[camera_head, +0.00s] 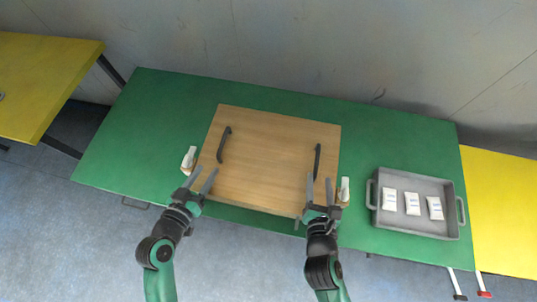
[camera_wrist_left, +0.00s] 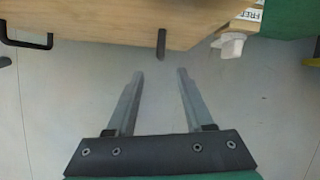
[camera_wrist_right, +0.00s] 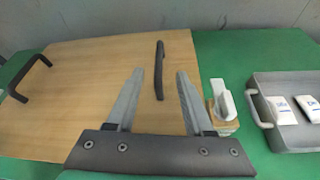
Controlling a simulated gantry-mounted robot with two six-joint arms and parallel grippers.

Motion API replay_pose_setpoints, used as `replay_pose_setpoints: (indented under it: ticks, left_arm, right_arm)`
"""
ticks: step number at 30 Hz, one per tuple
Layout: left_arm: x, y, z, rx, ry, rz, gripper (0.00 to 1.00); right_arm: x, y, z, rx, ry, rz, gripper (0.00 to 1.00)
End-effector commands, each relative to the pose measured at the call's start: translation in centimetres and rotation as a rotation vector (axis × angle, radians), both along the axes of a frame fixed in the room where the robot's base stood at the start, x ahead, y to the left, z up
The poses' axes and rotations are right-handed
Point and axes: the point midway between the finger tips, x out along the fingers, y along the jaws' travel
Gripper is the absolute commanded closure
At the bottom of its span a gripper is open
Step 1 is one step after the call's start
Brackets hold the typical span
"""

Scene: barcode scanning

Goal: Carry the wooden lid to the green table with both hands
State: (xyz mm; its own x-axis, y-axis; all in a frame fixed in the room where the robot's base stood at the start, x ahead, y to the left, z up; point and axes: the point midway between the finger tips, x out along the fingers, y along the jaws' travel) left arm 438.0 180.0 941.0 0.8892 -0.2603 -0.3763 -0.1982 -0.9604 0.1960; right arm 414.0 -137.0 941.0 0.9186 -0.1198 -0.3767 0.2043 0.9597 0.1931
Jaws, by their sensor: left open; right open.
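The wooden lid (camera_head: 265,160) lies flat over the middle of the green table (camera_head: 130,150). It has a black left handle (camera_head: 224,145) and a black right handle (camera_head: 317,161). My left gripper (camera_head: 202,178) is open and empty at the lid's near left corner, apart from the left handle. In the left wrist view the lid's edge (camera_wrist_left: 110,22) is ahead of the open fingers (camera_wrist_left: 160,75). My right gripper (camera_head: 319,188) is open and empty over the lid's near right part, just short of the right handle. In the right wrist view the right handle (camera_wrist_right: 159,70) stands ahead between the fingertips (camera_wrist_right: 160,75).
A grey tray (camera_head: 412,230) with white packets (camera_head: 412,203) stands on the table's right. Small white objects stand beside the lid at left (camera_head: 189,157) and right (camera_head: 344,189). Yellow tables stand at far left (camera_head: 45,75) and far right (camera_head: 505,215). The table's left part is clear.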

Motion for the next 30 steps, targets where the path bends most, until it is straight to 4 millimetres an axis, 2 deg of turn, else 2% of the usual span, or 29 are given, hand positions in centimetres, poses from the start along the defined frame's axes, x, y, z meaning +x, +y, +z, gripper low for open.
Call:
replay_pose_setpoints:
  ticks: [15,21,30]
  left_arm:
    - [8.1,-2.5,-3.3,0.000,0.001,-0.002,0.48]
    - [9.6,-2.9,-4.0,0.000,0.000,-0.001,0.48]
    - [9.7,-2.9,-4.0,0.000,0.000,-0.001,0.48]
  right_arm:
    - [8.4,-1.1,-3.3,0.001,-0.001,-0.002,0.48]
    - [9.9,-1.3,-3.9,0.001,-0.001,-0.001,0.48]
    - [10.1,-1.3,-4.0,0.001,-0.001,-0.001,0.48]
